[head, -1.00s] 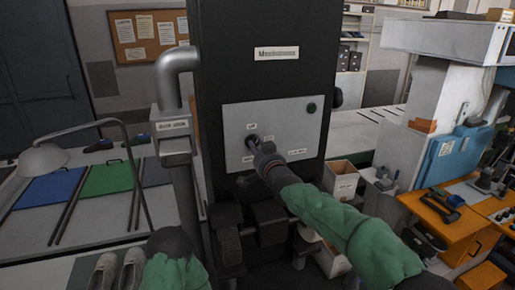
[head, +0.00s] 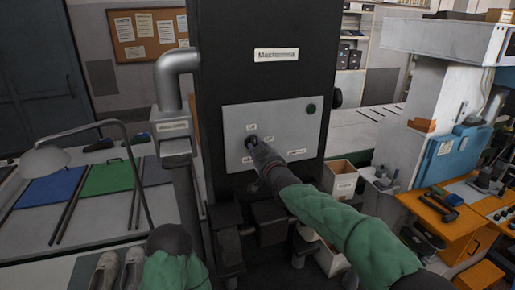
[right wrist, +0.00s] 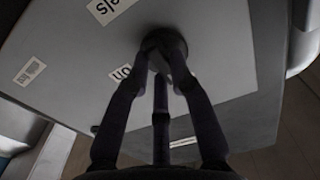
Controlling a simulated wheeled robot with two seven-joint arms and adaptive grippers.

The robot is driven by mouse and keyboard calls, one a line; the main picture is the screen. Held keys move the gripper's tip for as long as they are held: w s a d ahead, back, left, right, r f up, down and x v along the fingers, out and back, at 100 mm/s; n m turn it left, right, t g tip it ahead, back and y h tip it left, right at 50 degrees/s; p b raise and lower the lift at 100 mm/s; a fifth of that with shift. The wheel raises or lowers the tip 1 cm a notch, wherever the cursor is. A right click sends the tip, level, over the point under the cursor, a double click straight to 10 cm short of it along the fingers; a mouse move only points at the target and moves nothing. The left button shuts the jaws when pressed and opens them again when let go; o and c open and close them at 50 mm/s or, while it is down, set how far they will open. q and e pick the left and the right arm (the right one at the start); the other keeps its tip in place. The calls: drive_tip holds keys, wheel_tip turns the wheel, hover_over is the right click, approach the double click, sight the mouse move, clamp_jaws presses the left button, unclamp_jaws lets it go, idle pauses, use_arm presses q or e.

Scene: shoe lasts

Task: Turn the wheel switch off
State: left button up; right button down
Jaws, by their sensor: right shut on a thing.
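The wheel switch is a dark round knob (right wrist: 180,41) on a light grey panel (head: 288,128), which is mounted on a tall black machine (head: 268,80). Small white labels surround it; one beside it in the right wrist view reads "on" (right wrist: 121,72). My right gripper (head: 251,142) is at the knob, and in the right wrist view its dark fingers (right wrist: 162,48) converge on it and are shut on it. The fingers hide part of the knob, and I cannot read its setting. In the head view, part of my left arm shows at the bottom left; its fingers are not visible.
A grey pipe (head: 172,75) stands left of the machine. A desk lamp (head: 42,160) and a pair of shoes (head: 118,270) are at the left. An orange workbench (head: 445,228) is at the right.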

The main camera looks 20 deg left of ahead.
drive_tip(key=shift+f, duration=0.15)
drive_tip(key=c, duration=1.1)
unclamp_jaws()
drive_tip(key=shift+s, duration=0.1)
drive_tip(key=v, duration=1.2)
